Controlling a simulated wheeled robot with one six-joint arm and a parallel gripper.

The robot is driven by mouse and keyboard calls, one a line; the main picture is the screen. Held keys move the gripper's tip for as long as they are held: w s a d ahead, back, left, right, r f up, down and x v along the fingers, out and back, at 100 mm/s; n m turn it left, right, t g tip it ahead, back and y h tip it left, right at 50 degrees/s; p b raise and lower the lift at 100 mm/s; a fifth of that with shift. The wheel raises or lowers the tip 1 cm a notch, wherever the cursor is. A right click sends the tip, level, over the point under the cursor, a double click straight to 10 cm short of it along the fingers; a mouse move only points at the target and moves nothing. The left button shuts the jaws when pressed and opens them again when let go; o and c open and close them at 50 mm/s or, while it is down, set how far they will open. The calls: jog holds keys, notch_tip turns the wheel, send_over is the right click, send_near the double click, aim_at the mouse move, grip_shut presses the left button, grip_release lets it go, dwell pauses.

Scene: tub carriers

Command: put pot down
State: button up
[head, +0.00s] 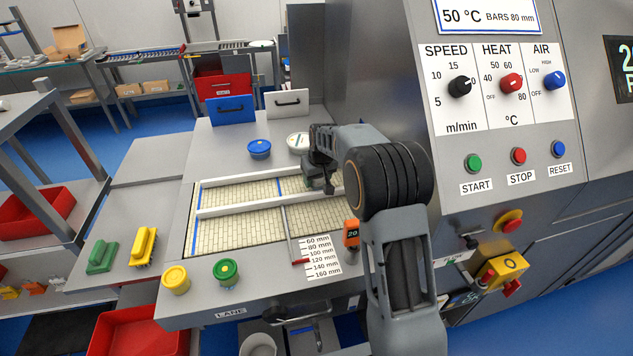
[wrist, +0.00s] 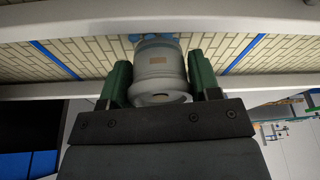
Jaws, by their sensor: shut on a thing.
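My gripper (head: 324,178) is at the end of my arm, over the right part of the tiled belt in the head view. In the wrist view its two green fingers are shut on a pale grey pot (wrist: 158,68), one finger on each side. The pot has a small tan patch on its side and blue parts at its far end. The belt (wrist: 95,52) lies beyond the pot, between two metal rails. I cannot tell whether the pot touches the belt. In the head view my gripper and arm mostly hide the pot.
A metal rail (head: 262,204) runs along the belt (head: 240,227). Blue (head: 259,149) and white (head: 298,142) round pots stand behind it. Yellow (head: 175,280) and green (head: 226,271) pots stand on the front ledge. The control panel (head: 500,110) rises at right.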

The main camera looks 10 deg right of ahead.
jog(key=shift+f, duration=0.95)
jog(key=shift+f, duration=0.15)
jog(key=o, duration=1)
jog(key=b+v, duration=0.1)
jog(key=v, duration=1.1)
